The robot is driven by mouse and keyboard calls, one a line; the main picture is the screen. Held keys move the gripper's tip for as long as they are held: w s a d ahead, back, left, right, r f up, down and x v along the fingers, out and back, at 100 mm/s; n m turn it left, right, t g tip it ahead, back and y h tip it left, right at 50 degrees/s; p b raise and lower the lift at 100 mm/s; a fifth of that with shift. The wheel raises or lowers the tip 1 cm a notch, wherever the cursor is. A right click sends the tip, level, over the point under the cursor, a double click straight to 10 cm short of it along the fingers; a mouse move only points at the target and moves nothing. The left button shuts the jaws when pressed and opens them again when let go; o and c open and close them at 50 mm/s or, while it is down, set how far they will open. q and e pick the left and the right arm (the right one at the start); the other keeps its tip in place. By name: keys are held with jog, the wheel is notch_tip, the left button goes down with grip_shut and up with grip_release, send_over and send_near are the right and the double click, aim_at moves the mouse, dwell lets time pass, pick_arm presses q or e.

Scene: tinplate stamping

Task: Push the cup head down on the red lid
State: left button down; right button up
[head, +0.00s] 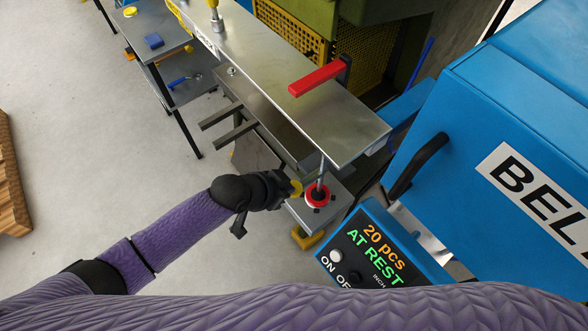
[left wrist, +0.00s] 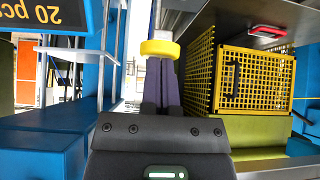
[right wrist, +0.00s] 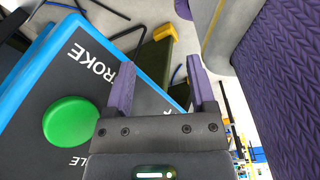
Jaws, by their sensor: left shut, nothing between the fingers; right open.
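The red lid (head: 317,195) is a round red piece with a dark middle, on a small metal plate below a thin upright rod. My left gripper (head: 288,190) is beside this yellow piece, left of the red lid. In the left wrist view the fingers are shut and empty, with a yellow disc (left wrist: 160,49) at their tips; contact is unclear. My right gripper (right wrist: 164,85) is open and empty near a control panel, out of the head view.
The metal bench (head: 330,120) carries a red bar (head: 317,78). A blue machine (head: 510,130) fills the right, with a lit panel (head: 370,245) reading "20 pcs AT REST". A green button (right wrist: 70,122) is near my right gripper.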

pick_arm(q)
jog(key=s+a+f+p+v, duration=0.1)
jog(key=p+v, duration=0.2)
jog(key=v, duration=0.8)
jog(key=shift+a+f+g+y+p, duration=0.3)
jog(key=shift+a+p, duration=0.1)
jog(key=shift+s, duration=0.1)
